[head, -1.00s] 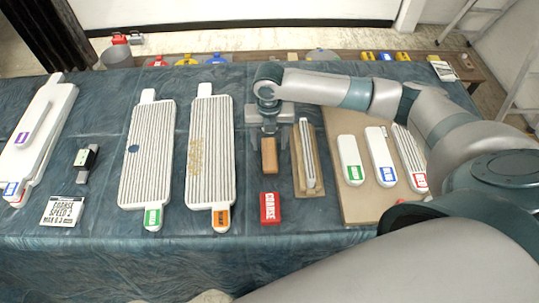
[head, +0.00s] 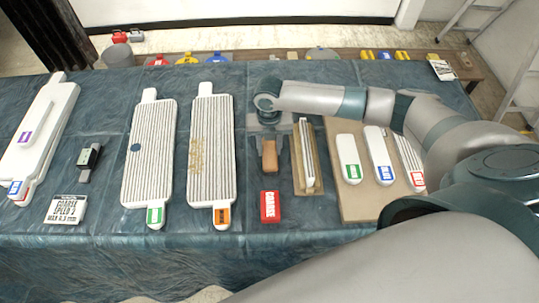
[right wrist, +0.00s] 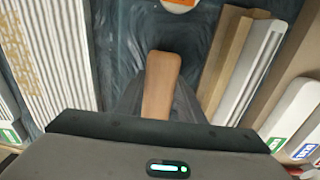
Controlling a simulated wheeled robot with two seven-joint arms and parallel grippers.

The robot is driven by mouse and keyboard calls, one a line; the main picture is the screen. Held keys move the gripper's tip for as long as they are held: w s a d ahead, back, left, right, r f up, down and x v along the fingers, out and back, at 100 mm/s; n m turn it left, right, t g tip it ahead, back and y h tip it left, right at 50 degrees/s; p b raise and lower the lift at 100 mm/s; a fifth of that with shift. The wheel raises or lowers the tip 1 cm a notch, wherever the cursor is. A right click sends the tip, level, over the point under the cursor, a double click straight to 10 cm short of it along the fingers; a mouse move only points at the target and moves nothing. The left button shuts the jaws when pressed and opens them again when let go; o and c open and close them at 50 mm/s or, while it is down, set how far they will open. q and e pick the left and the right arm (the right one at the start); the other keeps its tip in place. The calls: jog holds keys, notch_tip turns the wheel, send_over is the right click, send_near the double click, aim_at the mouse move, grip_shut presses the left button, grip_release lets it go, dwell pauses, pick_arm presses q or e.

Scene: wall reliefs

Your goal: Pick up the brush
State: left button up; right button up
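The brush shows as a plain brown wooden block or handle (head: 270,154) lying on the blue-green cloth in the head view. In the right wrist view its wooden top (right wrist: 161,84) points away from me; any bristles are hidden. My right gripper (head: 270,149) is over it, with one dark finger on each side. The fingers also flank the wood in the right wrist view (right wrist: 158,105). They look apart, with the wood between them, and I cannot see firm contact. My left gripper is not in view.
A red block marked COARSE (head: 270,207) lies just in front of the brush. Bare cloth (head: 110,125) shows farther left.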

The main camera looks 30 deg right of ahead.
aim_at(269, 147)
jog(key=shift+r, duration=0.15)
jog(key=shift+c, duration=0.5)
jog(key=shift+r+b, duration=0.45)
jog(key=shift+r, duration=0.15)
notch_tip(269, 147, up, 2)
jog(key=shift+r+b, duration=0.25)
jog(key=shift+b, duration=0.35)
jog(key=s+r+b, duration=0.1)
jog(key=s+r, duration=0.2)
jog(key=s, duration=0.3)
jog(key=s+d+r+b, duration=0.1)
jog(key=s+r, duration=0.3)
jog(key=s, duration=0.1)
jog(key=shift+s+b, duration=0.3)
jog(key=shift+s, duration=0.05)
jog(key=o, duration=0.4)
jog(key=shift+c, duration=1.1)
jog(key=shift+w, duration=0.15)
